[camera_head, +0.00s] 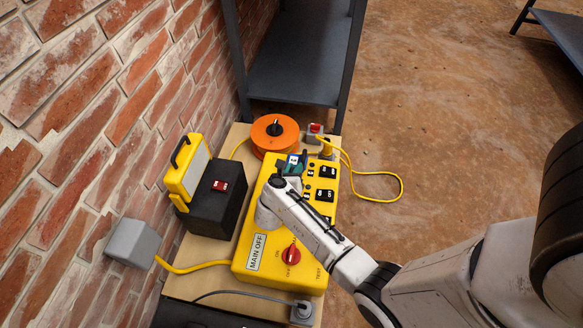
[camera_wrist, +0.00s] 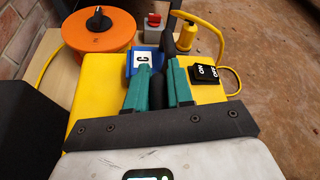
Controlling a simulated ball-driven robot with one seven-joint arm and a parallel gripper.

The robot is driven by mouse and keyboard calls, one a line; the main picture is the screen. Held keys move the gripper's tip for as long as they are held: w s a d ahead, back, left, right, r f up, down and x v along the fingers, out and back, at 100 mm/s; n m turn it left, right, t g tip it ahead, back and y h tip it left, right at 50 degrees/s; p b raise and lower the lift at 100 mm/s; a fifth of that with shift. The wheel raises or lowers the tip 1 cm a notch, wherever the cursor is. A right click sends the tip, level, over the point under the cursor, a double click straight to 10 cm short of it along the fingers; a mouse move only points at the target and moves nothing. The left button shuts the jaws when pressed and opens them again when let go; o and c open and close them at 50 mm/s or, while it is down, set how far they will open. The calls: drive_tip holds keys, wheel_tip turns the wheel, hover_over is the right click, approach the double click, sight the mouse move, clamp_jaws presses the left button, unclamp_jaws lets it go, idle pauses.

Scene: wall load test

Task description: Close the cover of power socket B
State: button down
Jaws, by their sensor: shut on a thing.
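The yellow power box (camera_head: 262,220) lies on a wooden bench top, and it also shows in the wrist view (camera_wrist: 95,85). A blue part with a white label C (camera_wrist: 143,60) stands at its far end; it shows small in the head view (camera_head: 294,160). My gripper (camera_wrist: 160,68) is at this blue part, its green fingers shut on a dark part (camera_wrist: 157,82) between them. I cannot tell exactly what this dark part is. No label B can be read; socket B and its cover cannot be made out and may be hidden by my gripper and arm.
Black switches (camera_head: 327,172) line the box's right side. A red knob (camera_head: 290,256) sits near MAIN OFF. An orange reel (camera_head: 275,135), a yellow cable (camera_head: 385,198) and a black case (camera_head: 215,200) lie around the box. The brick wall (camera_head: 90,130) bounds the left; floor is open right.

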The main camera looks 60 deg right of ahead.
drive_tip(key=shift+w+a+r, duration=0.15)
drive_tip(key=shift+w+a, duration=0.1)
drive_tip(key=shift+w, duration=0.2)
drive_tip(key=c, duration=1.4)
unclamp_jaws()
drive_tip(key=o, duration=0.3)
drive_tip(key=shift+s, duration=0.2)
drive_tip(key=p+v, duration=0.3)
drive_tip(key=v, duration=0.7)
drive_tip(key=shift+s+a+r+p, duration=0.1)
drive_tip(key=shift+s+a+p, duration=0.05)
drive_tip(key=shift+a+p, duration=0.2)
